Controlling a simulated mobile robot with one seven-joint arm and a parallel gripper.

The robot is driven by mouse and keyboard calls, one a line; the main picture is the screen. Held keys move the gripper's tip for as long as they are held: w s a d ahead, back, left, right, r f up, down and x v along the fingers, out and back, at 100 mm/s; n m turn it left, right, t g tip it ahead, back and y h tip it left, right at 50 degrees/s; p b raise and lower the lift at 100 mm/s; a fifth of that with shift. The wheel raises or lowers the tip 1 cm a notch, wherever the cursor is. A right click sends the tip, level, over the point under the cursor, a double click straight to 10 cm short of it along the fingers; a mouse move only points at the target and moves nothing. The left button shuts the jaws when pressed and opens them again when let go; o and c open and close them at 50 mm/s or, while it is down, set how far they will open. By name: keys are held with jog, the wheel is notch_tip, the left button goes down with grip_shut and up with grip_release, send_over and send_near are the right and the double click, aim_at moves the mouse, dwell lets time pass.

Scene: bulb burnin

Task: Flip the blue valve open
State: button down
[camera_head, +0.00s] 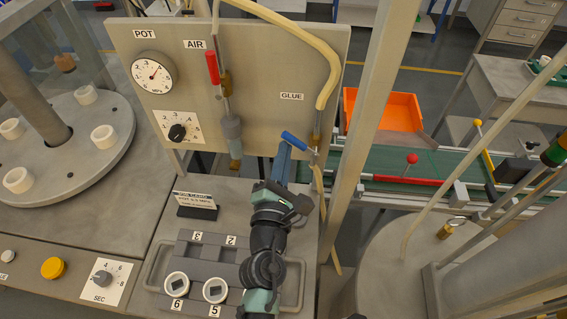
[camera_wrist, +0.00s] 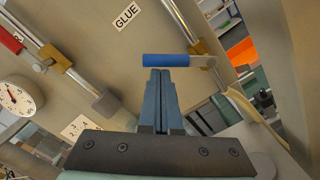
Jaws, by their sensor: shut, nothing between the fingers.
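The blue valve handle (camera_head: 294,140) is on the glue line, below the GLUE label (camera_head: 292,97) on the upright panel. In the wrist view the blue handle (camera_wrist: 166,60) lies crosswise just beyond my fingertips, with its metal lever running right to the brass valve body (camera_wrist: 200,47). My gripper (camera_head: 284,150) is shut and empty, its fingertips (camera_wrist: 157,72) at or very near the handle's left part. I cannot tell whether they touch it. In the head view the handle slopes down to the right toward the pipe.
A red-handled valve (camera_head: 212,68) on the AIR line, a pressure gauge (camera_head: 153,73) and a knob (camera_head: 178,132) are on the panel's left. A small sign (camera_head: 196,204) and a tray (camera_head: 154,268) with white cups stand below. A metal post (camera_head: 362,130) rises right of the panel.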

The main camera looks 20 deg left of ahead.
aim_at(304, 145)
jog(key=r+m+p, duration=0.1)
jog(key=d+r+m, duration=0.1)
jog(key=m, duration=0.1)
jog(key=shift+w+p, duration=0.15)
jog(key=shift+p, duration=0.2)
jog(key=m+p, duration=0.1)
jog(key=d+r+m+p, duration=0.1)
jog(key=m, duration=0.1)
jog(key=d+m+p, duration=0.1)
jog(key=m, duration=0.1)
jog(key=shift+w+r+p, duration=0.3)
jog(key=shift+w+d+r+m+p, duration=0.1)
jog(key=shift+d+m+p, duration=0.35)
jog(key=shift+m+p, duration=0.35)
jog(key=shift+a, duration=0.1)
